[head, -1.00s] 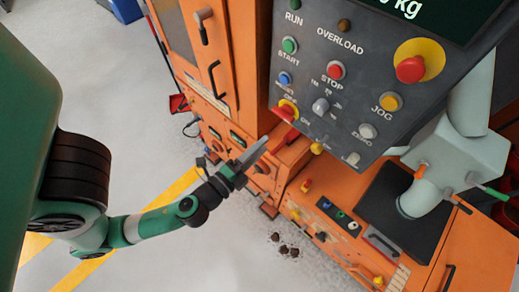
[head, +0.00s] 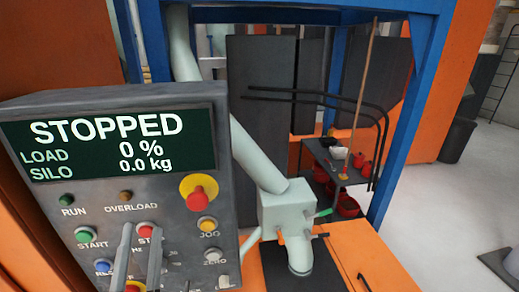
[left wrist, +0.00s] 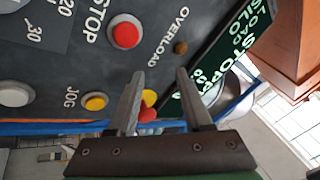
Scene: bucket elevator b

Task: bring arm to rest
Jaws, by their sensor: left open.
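My left gripper (head: 141,230) is in front of the lower half of the grey control panel (head: 100,185). It also shows in the left wrist view (left wrist: 159,76), with its two fingers apart and nothing between them. Its fingers partly hide the red STOP button (head: 148,230) in the head view. That button (left wrist: 125,33) is clear in the left wrist view, left of the fingertips. The screen (head: 108,143) reads STOPPED, load 0 %, silo 0.0 kg. I cannot tell whether the fingers touch the panel. My right gripper is not in view.
A red mushroom button (head: 199,195) on a yellow disc sticks out at the panel's right. A pale chute (head: 287,210) stands right of the panel above an orange machine top (head: 360,250). Blue frame posts (head: 408,115) rise behind. Grey floor lies open at far right.

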